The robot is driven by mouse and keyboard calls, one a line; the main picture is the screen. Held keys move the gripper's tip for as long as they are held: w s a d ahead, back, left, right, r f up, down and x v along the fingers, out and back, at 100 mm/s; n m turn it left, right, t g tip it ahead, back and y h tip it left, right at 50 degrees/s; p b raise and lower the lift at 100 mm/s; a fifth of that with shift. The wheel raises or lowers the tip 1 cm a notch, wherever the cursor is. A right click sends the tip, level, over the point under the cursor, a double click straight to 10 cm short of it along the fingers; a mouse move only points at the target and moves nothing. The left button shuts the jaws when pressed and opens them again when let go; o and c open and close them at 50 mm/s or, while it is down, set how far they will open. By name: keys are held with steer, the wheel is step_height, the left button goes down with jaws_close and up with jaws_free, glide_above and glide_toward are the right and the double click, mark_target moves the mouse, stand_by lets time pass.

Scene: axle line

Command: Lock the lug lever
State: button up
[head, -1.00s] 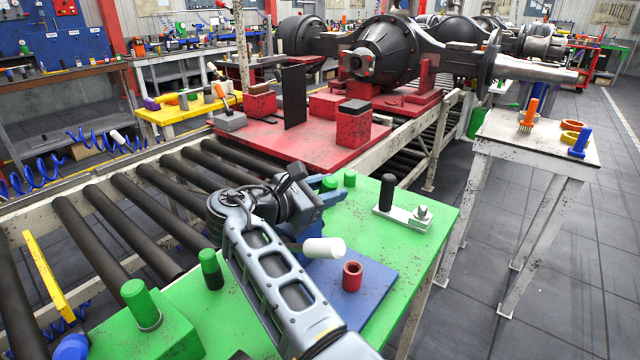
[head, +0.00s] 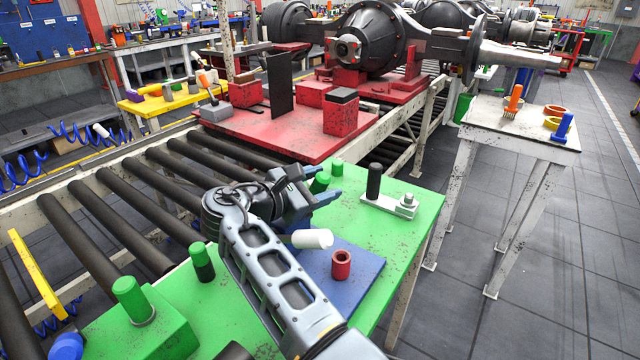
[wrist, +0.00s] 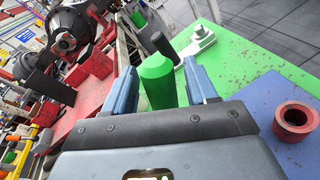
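The lug lever looks to be the pale flat bar (head: 389,206) on the green table. It has an upright black handle (head: 374,181) at its left end and a bolt (head: 409,200) at its right end. The wrist view shows the bar (wrist: 199,40) and the handle (wrist: 164,46) beyond my fingers, apart from them. My gripper (head: 322,186) is left of the lever and points towards it. In the wrist view my gripper (wrist: 163,90) is open. A green peg (wrist: 158,80) shows between its fingers; I cannot tell whether they touch it.
A blue plate (head: 362,272) with a red ring (head: 341,264) lies below my gripper. A white cylinder (head: 312,238) is beside my arm. Other green pegs (head: 202,262) stand on the green table (head: 425,218). Rollers (head: 120,210) run behind. A side table (head: 480,118) stands right.

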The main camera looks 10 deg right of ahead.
steer(key=shift+b+v, duration=0.55)
steer(key=shift+v, duration=3.35)
